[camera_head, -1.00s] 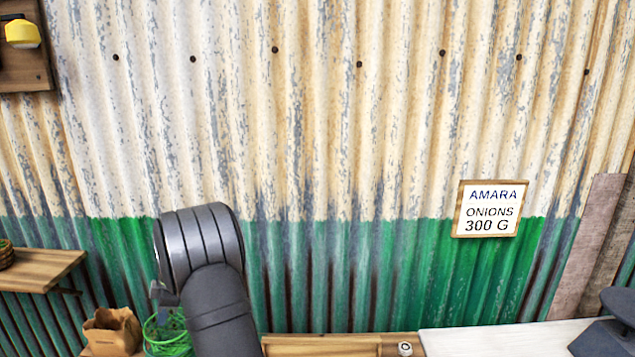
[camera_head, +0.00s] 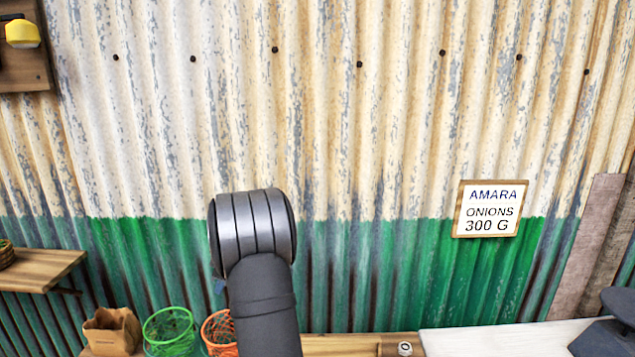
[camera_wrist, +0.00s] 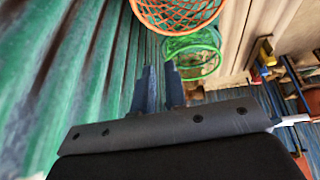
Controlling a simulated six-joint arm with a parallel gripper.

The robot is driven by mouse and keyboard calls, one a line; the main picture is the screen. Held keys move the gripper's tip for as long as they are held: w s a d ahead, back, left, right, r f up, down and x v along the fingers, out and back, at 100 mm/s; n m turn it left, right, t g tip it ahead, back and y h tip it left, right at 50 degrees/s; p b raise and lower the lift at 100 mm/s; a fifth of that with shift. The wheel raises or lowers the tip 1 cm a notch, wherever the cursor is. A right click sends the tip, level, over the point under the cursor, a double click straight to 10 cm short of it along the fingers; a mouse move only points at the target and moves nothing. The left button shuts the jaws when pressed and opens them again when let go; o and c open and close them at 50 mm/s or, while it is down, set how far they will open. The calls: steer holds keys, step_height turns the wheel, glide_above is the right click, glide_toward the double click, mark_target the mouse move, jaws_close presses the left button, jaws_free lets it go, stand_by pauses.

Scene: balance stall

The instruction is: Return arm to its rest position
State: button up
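My arm (camera_head: 255,265) stands upright in front of the wall in the head view, and its dark links hide most of my gripper there. In the wrist view the two blue-grey fingers of my gripper (camera_wrist: 161,88) point away from the camera. A narrow gap shows between them, and nothing is held in it. The fingers are in front of the green wall. The green wire basket (camera_wrist: 192,55) and the orange wire basket (camera_wrist: 178,12) lie beyond the fingertips, apart from them.
A corrugated wall (camera_head: 370,270) stands behind the counter. A paper bag (camera_head: 111,332) stands left of the green basket. A framed sign (camera_head: 489,209) reads "AMARA ONIONS 300 G". A dark object (camera_head: 607,325) stands at the right on a white surface (camera_head: 490,340). A shelf (camera_head: 38,272) is at the left.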

steer(key=w+d+m+t+h, duration=0.1)
steer(key=d+m, duration=0.6)
steer(key=d, duration=1.3)
steer(key=w+d+m+t+h, duration=0.2)
steer(key=d+m, duration=0.5)
steer(key=d, duration=1.4)
steer(key=shift+w+d+f+h, duration=0.25)
steer(key=shift+w+h, duration=0.25)
steer(key=shift+w, duration=0.55)
